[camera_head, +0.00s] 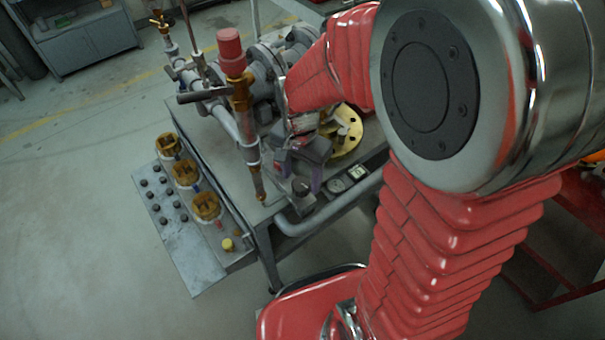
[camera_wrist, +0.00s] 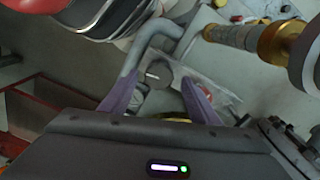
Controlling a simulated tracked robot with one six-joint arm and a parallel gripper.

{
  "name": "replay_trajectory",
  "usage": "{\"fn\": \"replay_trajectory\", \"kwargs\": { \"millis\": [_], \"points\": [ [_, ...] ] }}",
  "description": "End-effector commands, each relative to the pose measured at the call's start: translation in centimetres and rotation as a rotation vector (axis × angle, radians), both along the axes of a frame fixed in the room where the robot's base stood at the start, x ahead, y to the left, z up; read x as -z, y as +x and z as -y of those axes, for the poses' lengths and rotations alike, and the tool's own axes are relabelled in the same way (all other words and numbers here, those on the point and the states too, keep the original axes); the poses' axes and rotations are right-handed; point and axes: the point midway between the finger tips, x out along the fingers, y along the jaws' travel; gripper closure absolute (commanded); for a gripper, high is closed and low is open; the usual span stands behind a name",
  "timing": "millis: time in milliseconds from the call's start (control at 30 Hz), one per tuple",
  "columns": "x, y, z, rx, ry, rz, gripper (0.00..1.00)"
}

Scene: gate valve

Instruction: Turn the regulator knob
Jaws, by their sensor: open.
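A dark round knob (camera_wrist: 160,79) with a short white mark, which looks like the regulator knob, shows in the wrist view. In the head view the knob (camera_head: 301,188) is small and dark at the bench's front edge. My gripper (camera_head: 299,176) is above the bench, with its purple fingers pointing down on either side of the knob. In the wrist view my gripper (camera_wrist: 159,80) is open, and the knob appears between the fingertips. Gaps show between the fingers and the knob. I cannot tell how far the fingertips reach down around it.
A vertical pipe with a red cap (camera_head: 231,45) stands left of my gripper. A brass disc (camera_head: 345,133) is behind it. Round gauges (camera_head: 337,186) and a grey bent pipe (camera_head: 300,222) lie along the front edge. A side panel with brass handwheels (camera_head: 207,207) is at the left.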

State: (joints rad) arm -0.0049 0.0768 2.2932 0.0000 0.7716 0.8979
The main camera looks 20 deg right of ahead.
Motion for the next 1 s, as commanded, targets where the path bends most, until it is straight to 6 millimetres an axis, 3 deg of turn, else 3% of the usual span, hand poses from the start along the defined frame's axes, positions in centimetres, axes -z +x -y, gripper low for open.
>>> {"fn": "replay_trajectory", "kwargs": {
  "millis": [200,500,1000],
  "points": [
    [1.6,0.0,0.0,0.000,0.000,-0.001,0.44],
    [1.8,0.0,0.0,0.000,0.000,0.000,0.44],
    [1.7,0.0,0.0,0.001,0.000,0.002,0.79]
  ]
}}
